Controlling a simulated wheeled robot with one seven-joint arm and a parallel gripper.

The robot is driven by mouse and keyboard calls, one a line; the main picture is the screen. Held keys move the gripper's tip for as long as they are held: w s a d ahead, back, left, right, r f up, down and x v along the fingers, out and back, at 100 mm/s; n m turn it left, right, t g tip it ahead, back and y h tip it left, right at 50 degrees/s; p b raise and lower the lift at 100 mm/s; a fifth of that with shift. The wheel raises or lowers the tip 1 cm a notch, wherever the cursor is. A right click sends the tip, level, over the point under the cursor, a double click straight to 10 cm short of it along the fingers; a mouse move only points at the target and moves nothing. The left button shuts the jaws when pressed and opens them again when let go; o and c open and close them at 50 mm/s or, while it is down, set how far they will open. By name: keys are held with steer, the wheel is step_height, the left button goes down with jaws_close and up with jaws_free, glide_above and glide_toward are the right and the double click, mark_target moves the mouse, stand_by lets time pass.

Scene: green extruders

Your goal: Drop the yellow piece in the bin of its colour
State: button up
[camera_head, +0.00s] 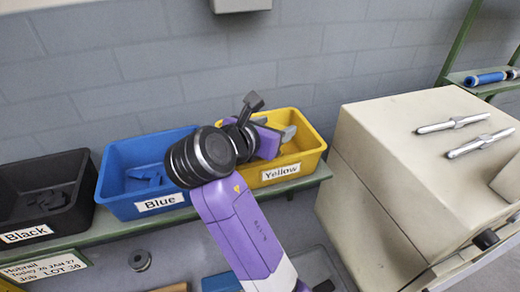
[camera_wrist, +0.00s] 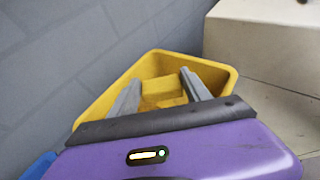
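The yellow bin (camera_head: 310,155), labelled "Yellow", stands on the shelf at the right end of the row of bins. My gripper (camera_wrist: 160,76) is over this bin, with its two grey fingers spread apart. In the head view one grey fingertip (camera_head: 288,133) shows above the bin, and my wrist hides the bin's left part. In the wrist view a yellow piece (camera_wrist: 157,87) shows between and beyond the fingers, seemingly inside the yellow bin (camera_wrist: 222,70). I see no clear contact between it and the fingers. More yellow shapes lie just below it.
The blue bin (camera_head: 117,205) and black bin (camera_head: 85,205) stand to the left, each with pieces inside. A large beige machine (camera_head: 375,130) with two metal rods on top stands close on the right. A grey block wall (camera_head: 110,65) is behind the bins.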

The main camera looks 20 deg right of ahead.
steer(key=o, duration=0.4)
steer(key=b+v, duration=0.1)
steer(key=v, duration=0.7)
stand_by(0.3)
